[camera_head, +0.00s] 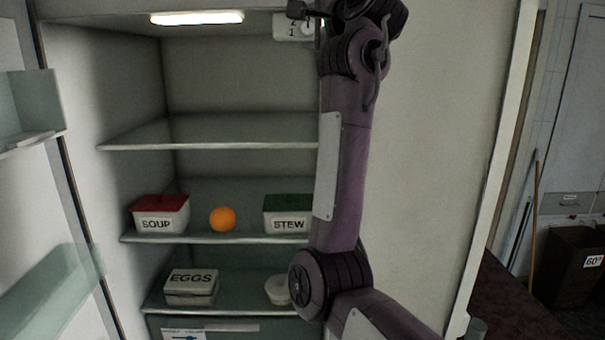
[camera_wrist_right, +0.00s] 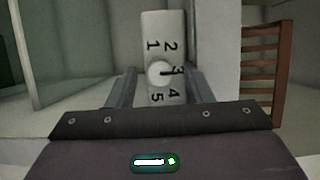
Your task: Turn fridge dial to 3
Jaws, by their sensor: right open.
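The fridge dial (camera_head: 306,28) is on a white panel at the top right inside the open fridge, partly hidden by my right arm in the head view. In the right wrist view its round white knob (camera_wrist_right: 157,72) sits in the middle of the number panel (camera_wrist_right: 160,25), which reads 1 to 5. The knob's dark pointer mark points right, at the 3. My right gripper (camera_head: 297,10) is at the dial. In the wrist view its open fingers (camera_wrist_right: 159,80) stand on either side of the knob, with gaps visible. My left gripper is not in view.
Glass shelves hold a soup box (camera_head: 160,214), an orange (camera_head: 222,219), a stew box (camera_head: 287,213) and an eggs box (camera_head: 190,287). A lit lamp (camera_head: 196,17) is at the fridge top. The open door (camera_head: 30,200) is at left.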

